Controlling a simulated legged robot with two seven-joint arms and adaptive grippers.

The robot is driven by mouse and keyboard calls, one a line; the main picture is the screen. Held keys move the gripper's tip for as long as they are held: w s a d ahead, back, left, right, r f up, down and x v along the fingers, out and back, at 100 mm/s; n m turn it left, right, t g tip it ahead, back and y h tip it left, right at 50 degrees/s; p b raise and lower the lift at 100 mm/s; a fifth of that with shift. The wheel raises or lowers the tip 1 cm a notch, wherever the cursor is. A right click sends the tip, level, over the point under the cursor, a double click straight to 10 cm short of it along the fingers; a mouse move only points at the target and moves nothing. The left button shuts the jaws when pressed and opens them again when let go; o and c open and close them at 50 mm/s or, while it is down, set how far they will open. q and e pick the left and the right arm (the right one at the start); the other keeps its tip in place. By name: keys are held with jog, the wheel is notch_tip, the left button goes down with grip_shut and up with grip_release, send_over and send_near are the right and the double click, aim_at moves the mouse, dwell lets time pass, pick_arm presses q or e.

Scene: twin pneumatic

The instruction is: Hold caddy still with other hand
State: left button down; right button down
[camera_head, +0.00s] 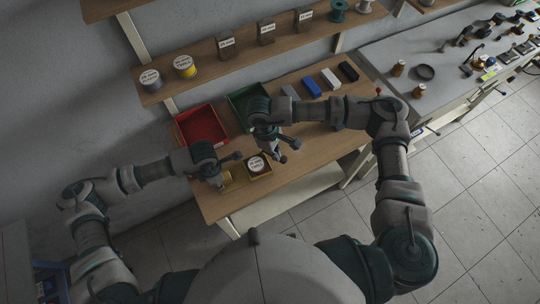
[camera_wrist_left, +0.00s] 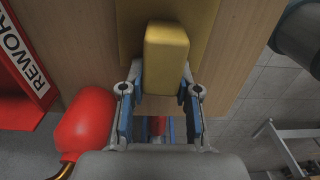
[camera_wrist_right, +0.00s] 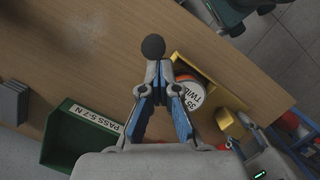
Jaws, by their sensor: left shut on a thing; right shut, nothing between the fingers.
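The yellow caddy (camera_head: 230,185) stands near the table's front edge. A round spool with a white label and reddish rim (camera_head: 257,164) sits in its right part, and also shows in the right wrist view (camera_wrist_right: 190,92). My left gripper (camera_head: 222,184) is shut on the caddy's raised yellow block (camera_wrist_left: 166,55), which sticks up between its fingers. My right gripper (camera_head: 277,156) is shut and empty, above the table close to the spool.
A red bin (camera_head: 200,124) labelled REWORK and a green bin (camera_head: 240,103) labelled PASS stand behind the caddy. Blue, white and black blocks (camera_head: 330,79) lie to the right. Shelves (camera_head: 215,50) with spools hang on the wall. A grey bench (camera_head: 425,55) adjoins the right side.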

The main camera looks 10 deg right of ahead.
pick_arm(q)
jog(key=shift+a, duration=0.1)
pick_arm(e)
jog(key=shift+s, duration=0.1)
jog(key=a, duration=0.2)
jog(key=w+a, duration=0.1)
jog(key=a, duration=0.2)
jog(key=shift+w+a+f, duration=0.1)
jog(key=shift+a, duration=0.05)
jog(key=s+v, duration=0.1)
jog(key=v, duration=0.8)
jog(key=shift+w+a+r, duration=0.2)
jog(key=shift+w+r, duration=0.05)
jog(key=shift+r, duration=0.25)
pick_arm(q)
jog(key=c, duration=0.8)
grip_release()
jog(key=shift+o, duration=0.2)
